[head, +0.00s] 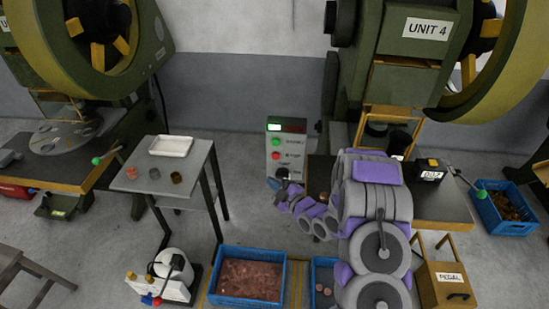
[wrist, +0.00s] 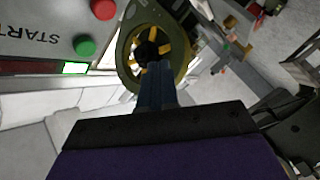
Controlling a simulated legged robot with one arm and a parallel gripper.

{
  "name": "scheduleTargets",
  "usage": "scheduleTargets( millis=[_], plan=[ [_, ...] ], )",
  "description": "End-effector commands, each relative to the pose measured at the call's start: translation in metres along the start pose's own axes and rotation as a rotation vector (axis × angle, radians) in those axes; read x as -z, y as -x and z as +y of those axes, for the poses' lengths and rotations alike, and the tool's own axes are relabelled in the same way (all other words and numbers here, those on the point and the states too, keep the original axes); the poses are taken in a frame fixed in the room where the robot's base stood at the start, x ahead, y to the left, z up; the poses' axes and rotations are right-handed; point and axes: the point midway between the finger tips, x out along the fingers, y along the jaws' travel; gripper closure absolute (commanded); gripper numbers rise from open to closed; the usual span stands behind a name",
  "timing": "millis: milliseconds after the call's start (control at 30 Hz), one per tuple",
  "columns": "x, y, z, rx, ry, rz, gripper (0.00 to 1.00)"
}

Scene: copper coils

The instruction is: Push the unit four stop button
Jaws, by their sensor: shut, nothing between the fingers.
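The control box (head: 286,165) stands beside the press labelled UNIT 4 (head: 426,28). On its face are a green button (head: 276,142) and, below it, a red button (head: 276,155) beside a STOP label. In the wrist view the box appears upside down at upper left, with the red button (wrist: 103,9), the green button (wrist: 84,45) and START lettering. My gripper (head: 273,183) is low in front of the box, below the red button in the head view. In the wrist view its dark blue fingers (wrist: 156,80) are shut and empty, apart from the red button.
A grey side table (head: 140,183) with a white tray stands to the left. Blue crates (head: 248,298) are on the floor in front. The press table (head: 440,205) is to the right behind my arm.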

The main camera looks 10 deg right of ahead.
Motion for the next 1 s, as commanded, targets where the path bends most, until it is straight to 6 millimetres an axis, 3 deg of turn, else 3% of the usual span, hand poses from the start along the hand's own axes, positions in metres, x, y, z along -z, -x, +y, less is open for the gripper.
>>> scheduleTargets(
  millis=[367,700,1000],
  plan=[
    [-0.006,-0.015,0.010,-0.001,0.004,0.002,1.00],
    [-0.030,-0.045,0.033,-0.002,0.004,0.001,1.00],
    [-0.043,-0.060,0.043,0.002,0.003,-0.002,1.00]
  ],
)
